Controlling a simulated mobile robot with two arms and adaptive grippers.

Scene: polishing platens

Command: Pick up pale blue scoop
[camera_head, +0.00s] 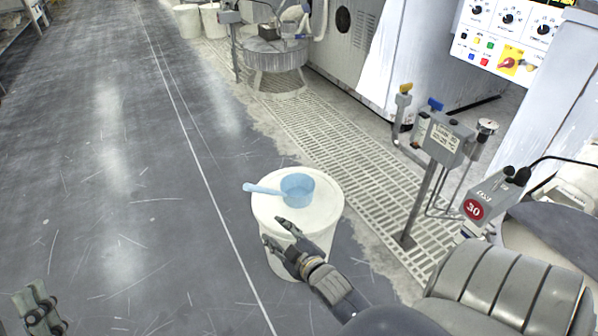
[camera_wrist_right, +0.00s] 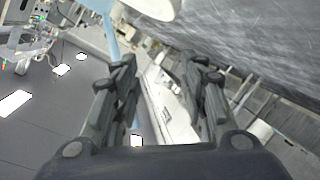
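The pale blue scoop (camera_head: 298,189) rests on the white top of a round bucket (camera_head: 325,211) in the head view, its handle pointing left. My right gripper (camera_head: 277,233) is at the near side of the bucket, below and in front of the scoop in the picture. Its fingers are apart with nothing visible between them; they also show spread in the right wrist view (camera_wrist_right: 158,64). A pale blue strip shows beside a finger there, but I cannot tell whether it is the scoop. My left gripper (camera_head: 40,308) shows partly at the lower left corner; its opening is unclear.
A post with a grey control box (camera_head: 446,138) stands right of the bucket, beside a floor grating (camera_head: 345,135). A grey polishing machine (camera_head: 510,262) fills the lower right. Another round platen (camera_head: 268,55) stands at the back. The grey floor (camera_head: 110,190) on the left is clear.

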